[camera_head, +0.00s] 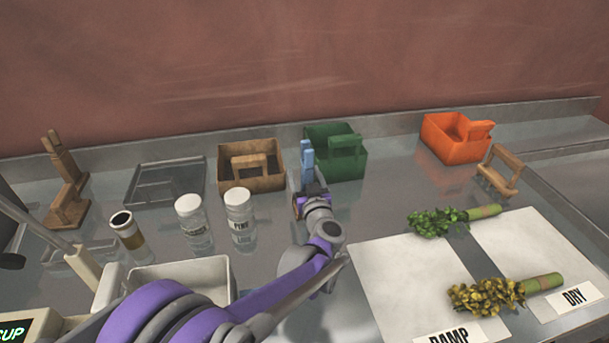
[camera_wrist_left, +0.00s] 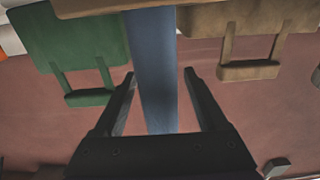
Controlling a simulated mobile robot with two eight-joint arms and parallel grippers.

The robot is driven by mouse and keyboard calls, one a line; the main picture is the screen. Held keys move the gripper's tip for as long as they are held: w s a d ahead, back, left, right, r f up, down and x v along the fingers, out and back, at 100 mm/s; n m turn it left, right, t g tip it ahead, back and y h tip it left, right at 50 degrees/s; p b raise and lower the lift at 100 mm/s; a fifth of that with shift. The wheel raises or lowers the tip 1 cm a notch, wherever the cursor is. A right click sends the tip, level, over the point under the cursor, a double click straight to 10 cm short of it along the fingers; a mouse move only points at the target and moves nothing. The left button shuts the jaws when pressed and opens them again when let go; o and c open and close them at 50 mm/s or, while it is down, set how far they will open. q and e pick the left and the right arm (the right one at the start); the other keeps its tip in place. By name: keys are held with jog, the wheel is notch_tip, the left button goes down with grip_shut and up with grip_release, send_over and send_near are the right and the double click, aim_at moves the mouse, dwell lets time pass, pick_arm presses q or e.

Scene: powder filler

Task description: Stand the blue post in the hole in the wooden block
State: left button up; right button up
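The blue post (camera_head: 307,160) stands upright in the head view, just beyond my left gripper (camera_head: 308,188), which hides its lower part. In the left wrist view, which looks upside down, the blue post (camera_wrist_left: 152,70) lies between the two spread fingers of my left gripper (camera_wrist_left: 160,78). The fingers are open, with a gap at the right finger. A tan-brown surface (camera_wrist_left: 95,7) crosses the top edge by the post's foot; it may be the wooden block. I cannot see the hole or how the foot sits. My right gripper is in neither view.
A brown basket (camera_head: 230,186) stands left of the post; a green one (camera_head: 350,168) is close behind it. An orange basket (camera_head: 440,150) is farther right. Two jars (camera_head: 240,215) (camera_head: 190,215) stand left of my arm. White sheets (camera_head: 395,275) with plant bundles lie right.

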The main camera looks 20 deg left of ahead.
pick_arm(q)
jog(key=v, duration=1)
jog(key=shift+s+d+b, duration=0.3)
